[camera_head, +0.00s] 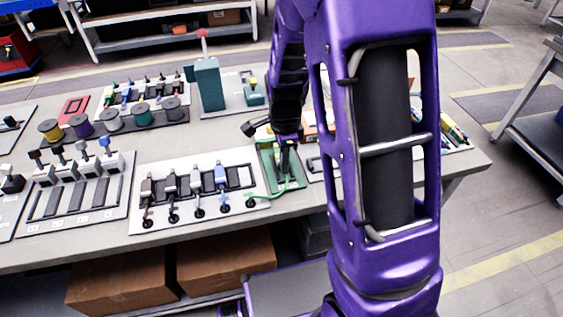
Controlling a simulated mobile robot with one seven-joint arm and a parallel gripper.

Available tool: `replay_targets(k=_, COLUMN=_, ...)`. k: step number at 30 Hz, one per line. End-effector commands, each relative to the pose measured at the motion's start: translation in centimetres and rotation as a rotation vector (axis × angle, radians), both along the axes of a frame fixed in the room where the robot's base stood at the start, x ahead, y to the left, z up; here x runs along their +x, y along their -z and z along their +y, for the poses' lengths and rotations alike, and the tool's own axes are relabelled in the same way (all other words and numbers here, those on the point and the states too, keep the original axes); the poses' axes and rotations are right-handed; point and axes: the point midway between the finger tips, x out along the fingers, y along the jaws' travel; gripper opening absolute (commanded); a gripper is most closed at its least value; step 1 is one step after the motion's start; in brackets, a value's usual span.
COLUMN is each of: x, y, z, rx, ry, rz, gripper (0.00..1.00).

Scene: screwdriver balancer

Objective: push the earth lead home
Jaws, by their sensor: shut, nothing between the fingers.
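A thin green lead (265,196), which looks like the earth lead, runs from a black round end at the white board's right corner to the green tray (297,183). Its far end is small, and I cannot tell how deep it sits. My gripper (285,167) points down over the green tray, shut and empty. My purple arm hides part of the table right of the tray. I cannot tell whether the fingertips touch anything in the tray.
A white board (190,222) with several levers and black round ends lies left of the tray. A teal block with a red-tipped post (208,84) stands behind. Spools (112,119) sit at the back left. The table's front strip is bare.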

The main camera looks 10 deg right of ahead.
Motion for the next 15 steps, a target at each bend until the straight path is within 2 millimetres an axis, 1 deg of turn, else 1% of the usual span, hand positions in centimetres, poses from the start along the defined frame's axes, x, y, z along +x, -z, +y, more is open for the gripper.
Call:
replay_targets(k=11, x=-1.1, y=-0.1, z=0.0, rx=0.0, ry=0.0, rz=-0.001, gripper=0.0)
replay_targets(k=15, x=-1.1, y=-0.9, z=0.0, rx=0.0, ry=0.0, rz=-0.002, gripper=0.0)
